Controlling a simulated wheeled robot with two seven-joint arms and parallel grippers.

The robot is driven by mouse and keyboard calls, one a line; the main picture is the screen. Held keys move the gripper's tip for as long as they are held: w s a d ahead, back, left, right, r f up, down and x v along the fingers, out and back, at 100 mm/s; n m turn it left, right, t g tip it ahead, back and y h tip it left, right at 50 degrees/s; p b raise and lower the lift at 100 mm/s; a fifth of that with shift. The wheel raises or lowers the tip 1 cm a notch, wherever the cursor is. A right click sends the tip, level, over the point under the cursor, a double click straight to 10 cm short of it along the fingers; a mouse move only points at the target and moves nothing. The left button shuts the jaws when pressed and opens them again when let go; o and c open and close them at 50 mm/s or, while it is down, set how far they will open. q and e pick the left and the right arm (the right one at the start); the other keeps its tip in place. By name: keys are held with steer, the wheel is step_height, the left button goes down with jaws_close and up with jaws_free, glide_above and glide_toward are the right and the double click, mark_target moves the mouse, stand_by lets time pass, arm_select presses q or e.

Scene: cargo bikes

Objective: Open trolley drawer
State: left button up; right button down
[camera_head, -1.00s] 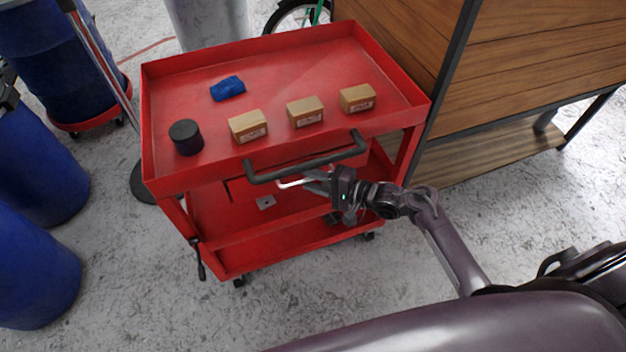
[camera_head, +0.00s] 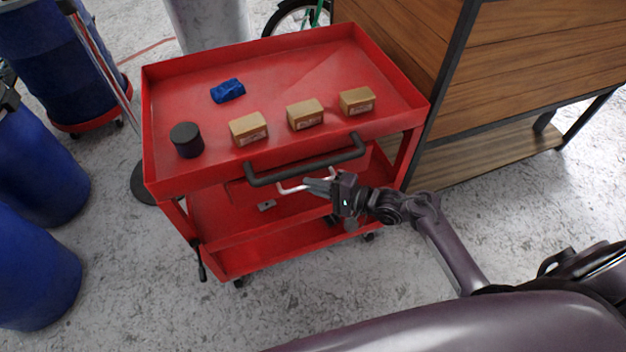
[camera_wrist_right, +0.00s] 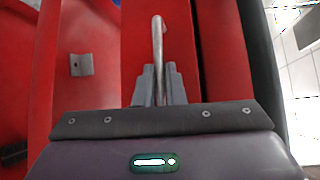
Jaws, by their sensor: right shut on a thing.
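The red trolley (camera_head: 160,120) stands in front of me with its open top tray and lower shelves. Its drawer (camera_head: 238,190) is under the top tray, below the black push bar (camera_head: 300,168). A thin metal drawer handle (camera_head: 288,190) shows just under that bar; in the right wrist view the handle (camera_wrist_right: 158,45) runs up from between my fingers. My right gripper (camera_head: 318,186) reaches in from the right, and in the right wrist view its fingers (camera_wrist_right: 158,86) are shut on the handle. How far the drawer stands out is hard to tell. My left gripper is not in view.
On the top tray are three small cardboard boxes (camera_head: 304,114), a black cylinder (camera_head: 187,139) and a blue item (camera_head: 228,90). Blue barrels (camera_head: 35,265) stand at left. A wooden-panelled unit (camera_head: 550,60) stands close at right. The floor in front is clear.

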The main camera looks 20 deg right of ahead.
arm_select(q)
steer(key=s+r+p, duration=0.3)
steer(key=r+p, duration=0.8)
steer(key=p, duration=0.1)
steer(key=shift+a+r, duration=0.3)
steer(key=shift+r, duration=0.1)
arm_select(e)
steer(key=s, duration=2.5)
steer(key=shift+s+d, duration=0.35)
steer(key=shift+d, duration=0.1)
steer(key=c, duration=1.5)
jaws_free()
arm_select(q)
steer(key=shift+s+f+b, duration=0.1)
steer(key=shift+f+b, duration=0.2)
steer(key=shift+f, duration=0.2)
arm_select(e)
steer(key=v, duration=0.7)
steer(key=shift+s+d, duration=0.25)
steer(key=shift+d, duration=0.05)
